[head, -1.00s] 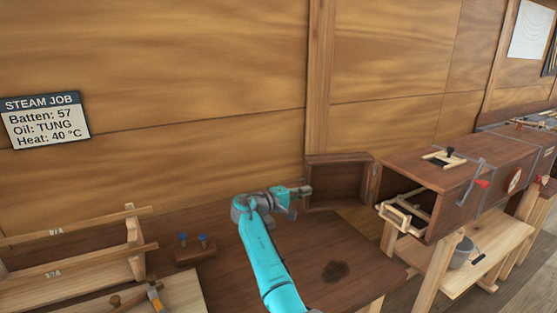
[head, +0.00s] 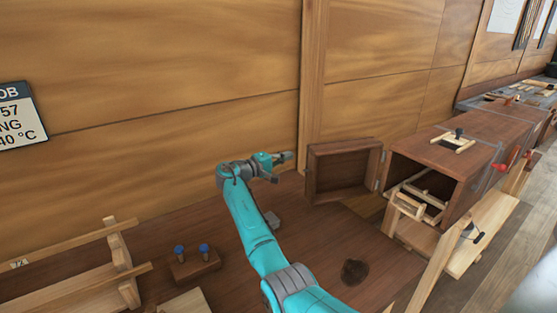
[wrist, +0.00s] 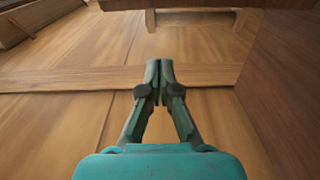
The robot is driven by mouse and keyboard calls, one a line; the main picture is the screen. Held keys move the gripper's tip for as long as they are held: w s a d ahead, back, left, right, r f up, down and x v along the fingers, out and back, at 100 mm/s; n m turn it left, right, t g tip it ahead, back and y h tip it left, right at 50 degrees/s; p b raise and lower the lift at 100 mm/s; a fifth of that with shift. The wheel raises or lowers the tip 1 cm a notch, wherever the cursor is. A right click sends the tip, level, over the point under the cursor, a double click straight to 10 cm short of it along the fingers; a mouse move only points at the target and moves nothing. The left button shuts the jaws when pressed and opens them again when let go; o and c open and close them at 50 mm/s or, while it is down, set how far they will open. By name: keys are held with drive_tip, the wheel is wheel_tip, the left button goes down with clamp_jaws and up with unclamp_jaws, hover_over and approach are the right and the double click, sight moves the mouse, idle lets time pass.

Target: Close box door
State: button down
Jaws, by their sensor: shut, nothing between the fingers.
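The long wooden steam box (head: 481,145) stands at the right in the head view, with its near end open. Its door (head: 342,171) is swung wide open to the left, on the hinge side of the opening, near the wall. A pale wooden rack (head: 412,204) sticks out of the open end. My gripper (head: 289,156) is to the left of the door, close to its outer edge, and apart from it as far as I can tell. In the wrist view my gripper (wrist: 160,68) is shut and empty, with its fingertips together.
A dark bench top (head: 330,232) with a round burn mark lies below the arm. Two blue-topped pegs in a block (head: 193,262) and a pale wooden frame (head: 90,280) are at the left. The panelled wall (head: 160,80) is behind.

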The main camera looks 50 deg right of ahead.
drive_tip(key=shift+s+d, duration=0.45)
drive_tip(key=shift+s, duration=0.3)
drive_tip(key=shift+s+d, duration=0.4)
drive_tip(key=shift+s, duration=0.35)
drive_tip(key=shift+s+d, duration=0.45)
drive_tip(key=shift+s, duration=0.3)
drive_tip(key=shift+a, duration=0.1)
